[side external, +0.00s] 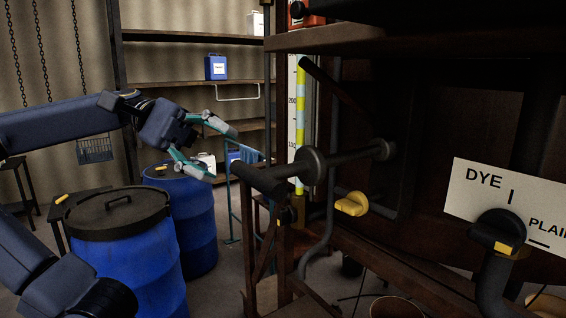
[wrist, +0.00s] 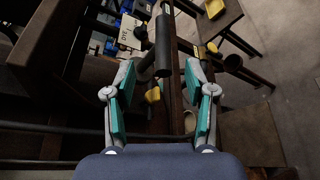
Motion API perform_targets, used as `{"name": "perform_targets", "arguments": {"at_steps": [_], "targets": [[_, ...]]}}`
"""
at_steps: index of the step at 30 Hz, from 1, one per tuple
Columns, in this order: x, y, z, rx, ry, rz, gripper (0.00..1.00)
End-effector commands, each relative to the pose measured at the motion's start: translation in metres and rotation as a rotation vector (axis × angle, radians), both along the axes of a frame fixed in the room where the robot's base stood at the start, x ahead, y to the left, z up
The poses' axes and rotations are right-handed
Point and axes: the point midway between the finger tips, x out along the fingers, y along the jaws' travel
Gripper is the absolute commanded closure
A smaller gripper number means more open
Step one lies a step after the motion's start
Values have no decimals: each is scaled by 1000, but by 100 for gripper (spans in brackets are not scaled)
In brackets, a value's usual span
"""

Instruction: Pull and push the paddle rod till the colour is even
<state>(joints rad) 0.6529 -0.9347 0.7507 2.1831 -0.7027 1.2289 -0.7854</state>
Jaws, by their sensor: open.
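The paddle rod (side external: 348,157) is a dark horizontal bar running out of the dark machine, with a round collar and a black crossbar handle (side external: 262,180) at its near end. My gripper (side external: 226,153) is open and empty, just left of the handle and apart from it. In the wrist view the handle (wrist: 163,45) lies in line with the space between the fingers of my gripper (wrist: 160,68). A tall gauge strip (side external: 300,110) behind the rod shows separate bands of yellow and pale blue. The paddle and the vat's inside are hidden.
Blue barrels (side external: 125,240) stand at the left below my arm. A yellow knob (side external: 352,204) sits below the rod. A black-and-yellow valve handle (side external: 500,232) stands before a DYE and PLAIN sign (side external: 470,195). Shelves (side external: 190,87) are at the back.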

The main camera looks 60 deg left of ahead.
Motion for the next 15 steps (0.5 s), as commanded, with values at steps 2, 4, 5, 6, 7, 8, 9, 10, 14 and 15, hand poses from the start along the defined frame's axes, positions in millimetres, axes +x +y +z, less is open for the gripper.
{"name": "perform_targets", "arguments": {"at_steps": [2, 4, 5, 6, 7, 8, 9, 10, 14, 15], "targets": [[6, -19, -5, 2, 2, -7, 45], [11, -34, -8, 3, 2, -6, 45], [13, -39, -10, 1, 3, -6, 45], [15, -46, -11, 2, 2, -5, 45], [17, -51, -12, 2, 1, -5, 45], [18, -56, -14, 2, 2, -5, 45], [21, -61, -14, 2, 0, -3, 45], [22, -64, -15, 2, 1, -5, 45], [25, -75, -17, 0, -1, -2, 45], [26, -76, -18, 1, 0, -3, 45]]}}
